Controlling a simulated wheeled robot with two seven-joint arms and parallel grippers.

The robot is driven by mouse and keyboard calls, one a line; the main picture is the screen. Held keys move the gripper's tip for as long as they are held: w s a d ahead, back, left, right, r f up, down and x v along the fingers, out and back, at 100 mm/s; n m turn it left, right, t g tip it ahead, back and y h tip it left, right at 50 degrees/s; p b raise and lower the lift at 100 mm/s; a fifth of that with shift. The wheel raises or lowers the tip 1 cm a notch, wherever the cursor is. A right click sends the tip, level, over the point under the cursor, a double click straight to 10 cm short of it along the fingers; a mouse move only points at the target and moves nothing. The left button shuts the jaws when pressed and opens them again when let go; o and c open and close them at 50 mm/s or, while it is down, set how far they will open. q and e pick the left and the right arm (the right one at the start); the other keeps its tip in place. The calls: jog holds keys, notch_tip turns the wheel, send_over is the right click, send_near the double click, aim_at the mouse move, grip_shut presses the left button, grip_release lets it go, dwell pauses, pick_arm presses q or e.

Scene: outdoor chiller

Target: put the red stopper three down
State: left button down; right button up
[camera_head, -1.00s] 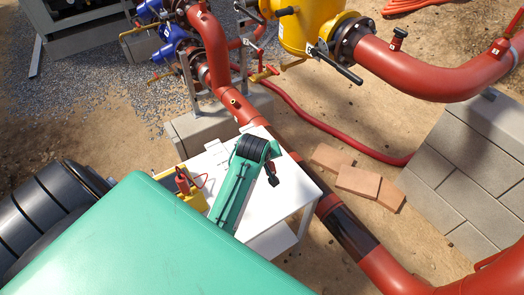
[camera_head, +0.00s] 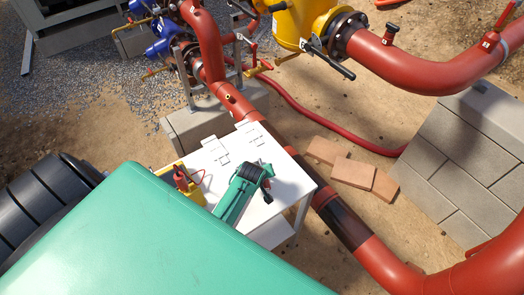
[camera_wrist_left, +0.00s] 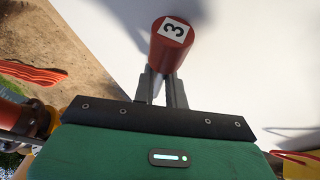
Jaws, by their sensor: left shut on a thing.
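The red stopper three (camera_wrist_left: 171,48) is a red cylinder with a white label reading 3 on its end. In the left wrist view it sits between the fingers of my left gripper (camera_wrist_left: 162,82), which is shut on it. Behind it is the white top of a small table (camera_head: 222,158). In the head view my left gripper (camera_head: 267,191) is over the right part of that table. The stopper is hard to make out there, and I cannot tell whether it touches the tabletop. My right gripper is not in view.
A yellow holder (camera_head: 190,190) with a red tool stands on the table's left side. Flat white pieces (camera_head: 215,153) lie toward its back. Large red pipes (camera_head: 335,210) run behind and right of the table. Bricks (camera_head: 352,172) lie beyond it. The back middle of the tabletop is clear.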

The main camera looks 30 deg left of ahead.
pick_arm(q)
jog(key=shift+f, duration=0.15)
jog(key=c, duration=1.7)
grip_release()
jog(key=b+v, duration=0.2)
jog(key=v, duration=1)
jog(key=shift+s, duration=0.1)
